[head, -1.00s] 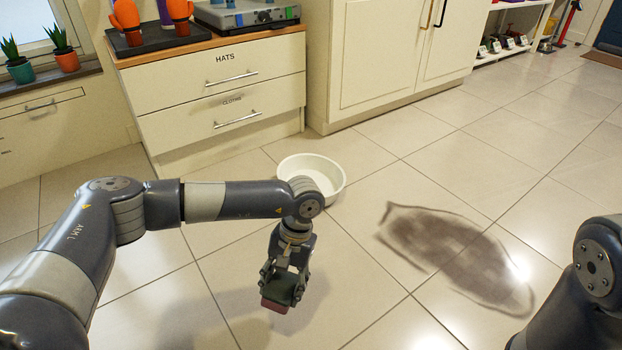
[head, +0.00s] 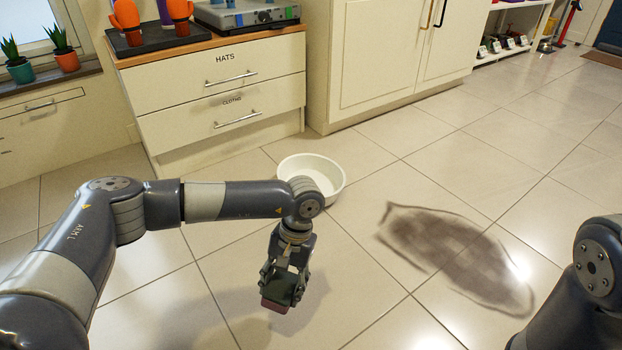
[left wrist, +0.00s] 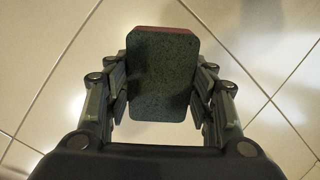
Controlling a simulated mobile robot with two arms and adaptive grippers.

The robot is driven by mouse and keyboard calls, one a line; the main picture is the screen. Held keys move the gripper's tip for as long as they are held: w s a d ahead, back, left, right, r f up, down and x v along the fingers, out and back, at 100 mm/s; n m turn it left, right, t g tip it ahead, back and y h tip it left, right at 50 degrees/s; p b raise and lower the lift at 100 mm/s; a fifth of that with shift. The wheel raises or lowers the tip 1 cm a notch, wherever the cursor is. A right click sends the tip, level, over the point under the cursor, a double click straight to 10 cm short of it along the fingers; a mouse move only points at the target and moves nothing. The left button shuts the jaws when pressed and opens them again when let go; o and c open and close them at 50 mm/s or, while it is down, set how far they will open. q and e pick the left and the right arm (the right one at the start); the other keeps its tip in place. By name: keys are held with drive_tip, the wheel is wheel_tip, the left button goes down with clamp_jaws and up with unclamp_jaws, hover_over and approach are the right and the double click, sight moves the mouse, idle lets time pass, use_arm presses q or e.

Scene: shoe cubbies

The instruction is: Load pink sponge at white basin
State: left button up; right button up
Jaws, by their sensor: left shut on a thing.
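The sponge (head: 277,304) is in my left gripper (head: 283,286), which is shut on it above the floor tiles. In the head view its lower layer looks pinkish red and its upper part dark green. In the left wrist view the sponge (left wrist: 162,75) shows a dark green rough face with a thin reddish edge, between the two fingers of the left gripper (left wrist: 160,85). The white basin (head: 338,183) stands on the floor beyond the gripper, partly covered by my left arm's wrist. The sponge is apart from the basin, on its near side. My right gripper is out of view.
A drawer unit (head: 220,88) labelled HATS and CLOTHS stands behind the basin. A tall cream cabinet (head: 385,50) is to its right. A dark stain or shadow (head: 450,255) covers the floor at right. Open tile lies around the basin.

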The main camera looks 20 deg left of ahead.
sight(279, 287)
use_arm(q)
drive_tip(key=shift+r, duration=0.1)
wheel_tip(279, 287, up, 4)
drive_tip(key=p, duration=0.3)
idle(0.4)
idle(0.8)
